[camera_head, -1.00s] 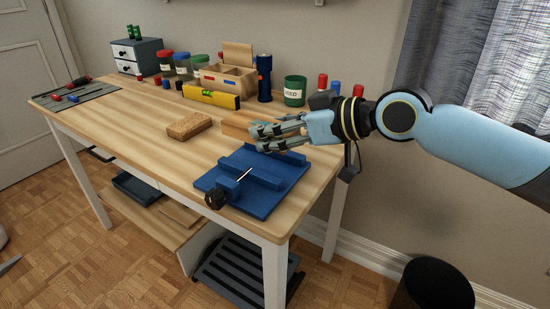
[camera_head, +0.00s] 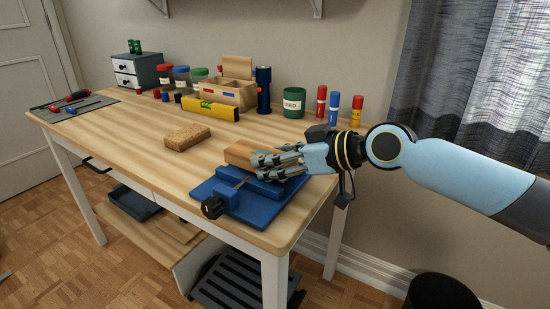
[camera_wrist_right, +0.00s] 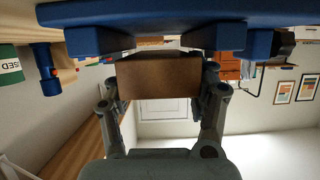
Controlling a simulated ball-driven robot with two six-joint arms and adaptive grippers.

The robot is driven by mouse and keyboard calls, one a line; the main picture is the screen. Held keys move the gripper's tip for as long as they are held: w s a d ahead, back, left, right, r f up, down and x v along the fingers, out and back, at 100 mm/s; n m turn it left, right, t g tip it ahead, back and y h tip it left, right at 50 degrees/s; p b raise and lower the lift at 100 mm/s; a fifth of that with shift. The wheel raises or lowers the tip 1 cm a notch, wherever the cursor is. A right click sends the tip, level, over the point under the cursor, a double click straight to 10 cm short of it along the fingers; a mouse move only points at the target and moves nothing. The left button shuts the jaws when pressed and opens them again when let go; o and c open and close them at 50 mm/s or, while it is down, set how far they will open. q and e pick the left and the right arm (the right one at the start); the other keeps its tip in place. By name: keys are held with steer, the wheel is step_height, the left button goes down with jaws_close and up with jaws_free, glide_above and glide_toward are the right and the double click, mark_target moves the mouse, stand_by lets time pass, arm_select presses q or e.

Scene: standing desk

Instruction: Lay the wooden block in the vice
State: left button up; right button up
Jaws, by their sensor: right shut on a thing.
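My right gripper (camera_head: 268,162) is shut on the light-brown wooden block (camera_head: 240,152). In the right wrist view the block (camera_wrist_right: 158,80) shows its end between the two fingers (camera_wrist_right: 160,95). The blue vice (camera_head: 228,199) lies on the front right part of the desk, its dark knob facing left-front. The block is at the far side of the vice, close to its jaws. In the wrist view the vice (camera_wrist_right: 190,14) crosses the top, a jaw on either side of the block. The fingers hide part of the vice and block, so I cannot tell whether they touch. My left gripper is out of view.
A cork-coloured block (camera_head: 187,137) lies on the desk left of the vice. A yellow level (camera_head: 210,108), a wooden box (camera_head: 238,93), a blue torch (camera_head: 263,90), a green tin (camera_head: 294,102) and several markers stand at the back. The desk's middle left is clear.

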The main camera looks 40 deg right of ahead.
steer(key=shift+f, duration=0.35)
steer(key=shift+s, duration=0.1)
steer(key=o, duration=1.4)
steer(key=shift+f, duration=0.15)
